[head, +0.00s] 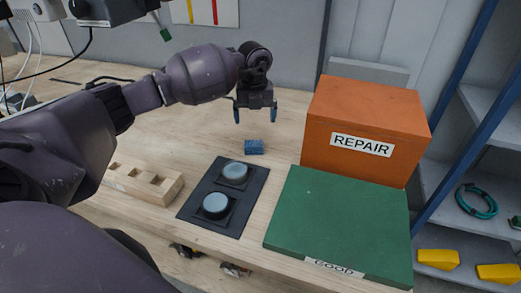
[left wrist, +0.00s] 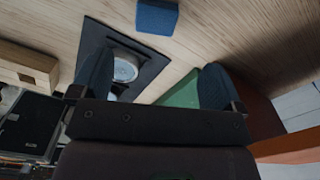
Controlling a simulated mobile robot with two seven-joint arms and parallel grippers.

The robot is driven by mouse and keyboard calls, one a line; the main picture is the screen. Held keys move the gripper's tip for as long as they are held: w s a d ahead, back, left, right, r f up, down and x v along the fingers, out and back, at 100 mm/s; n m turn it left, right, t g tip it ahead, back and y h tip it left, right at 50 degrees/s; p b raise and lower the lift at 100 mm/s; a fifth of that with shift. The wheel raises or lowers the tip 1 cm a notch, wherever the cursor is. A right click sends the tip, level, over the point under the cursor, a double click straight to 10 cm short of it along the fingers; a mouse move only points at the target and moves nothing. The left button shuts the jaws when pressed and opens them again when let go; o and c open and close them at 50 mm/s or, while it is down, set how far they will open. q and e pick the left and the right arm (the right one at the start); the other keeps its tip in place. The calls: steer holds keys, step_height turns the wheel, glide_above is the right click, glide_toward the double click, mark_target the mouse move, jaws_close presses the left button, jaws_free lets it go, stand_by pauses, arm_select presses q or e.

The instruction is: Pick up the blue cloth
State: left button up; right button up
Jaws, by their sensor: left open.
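The blue cloth (head: 254,147) is a small folded block lying on the wooden table, left of the orange box. It also shows at the top of the left wrist view (left wrist: 157,16), ahead of the fingertips. My left gripper (head: 255,116) points down above and slightly behind the cloth in the head view, apart from it. Its two blue-tipped fingers are open with nothing between them; they also show in the left wrist view (left wrist: 155,85). My right gripper is not in view.
An orange box labelled REPAIR (head: 362,128) and a green box (head: 340,222) stand to the right. A black mat (head: 203,196) with two round grey-blue pieces and a wooden block with holes (head: 143,183) lie in front.

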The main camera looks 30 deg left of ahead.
mark_target(254, 144)
arm_select(q)
step_height(254, 144, down, 6)
steer(key=shift+s+r, duration=0.1)
steer(key=shift+a+f, duration=0.15)
steer(key=shift+f, duration=1.15)
steer(key=shift+a+f, duration=0.1)
steer(key=shift+f, duration=1.15)
steer(key=shift+c, duration=0.4)
steer(key=c, duration=1)
steer(key=shift+r, duration=0.1)
step_height(254, 144, up, 20)
steer(key=shift+f, duration=0.1)
